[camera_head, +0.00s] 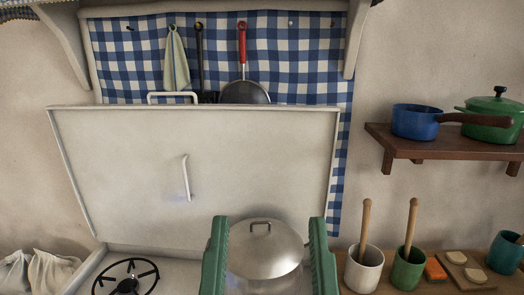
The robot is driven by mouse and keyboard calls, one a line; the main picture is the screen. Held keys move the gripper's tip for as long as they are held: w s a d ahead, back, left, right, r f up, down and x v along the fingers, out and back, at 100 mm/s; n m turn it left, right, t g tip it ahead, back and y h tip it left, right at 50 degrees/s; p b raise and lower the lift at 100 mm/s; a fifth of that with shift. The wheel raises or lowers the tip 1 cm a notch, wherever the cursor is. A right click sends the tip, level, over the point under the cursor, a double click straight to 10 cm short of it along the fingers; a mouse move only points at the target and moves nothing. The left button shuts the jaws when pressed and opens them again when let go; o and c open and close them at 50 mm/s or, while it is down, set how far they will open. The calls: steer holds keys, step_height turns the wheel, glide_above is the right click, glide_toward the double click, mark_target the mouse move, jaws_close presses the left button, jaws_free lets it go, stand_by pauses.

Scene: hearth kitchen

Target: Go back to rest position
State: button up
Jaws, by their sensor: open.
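My gripper (268,224) shows at the bottom middle, its two green fingers wide apart and pointing up in the picture. It is open. A silver domed lid (262,262) with a dark loop handle shows between the fingers. I cannot tell whether the fingers touch it or how far apart in depth they are. What lies under the lid is hidden.
A raised pale stove cover (120,165) stands behind, with a black burner (126,282) at lower left. At right are a white cup (363,270), a green cup (407,268) and a shelf (455,150) with a blue saucepan (416,121) and green pot (490,118). White sacks (40,272) lie at left.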

step_height(320, 180, up, 34)
steer(key=p, duration=2.9)
steer(key=shift+w+a, duration=0.2)
steer(key=shift+a, duration=0.15)
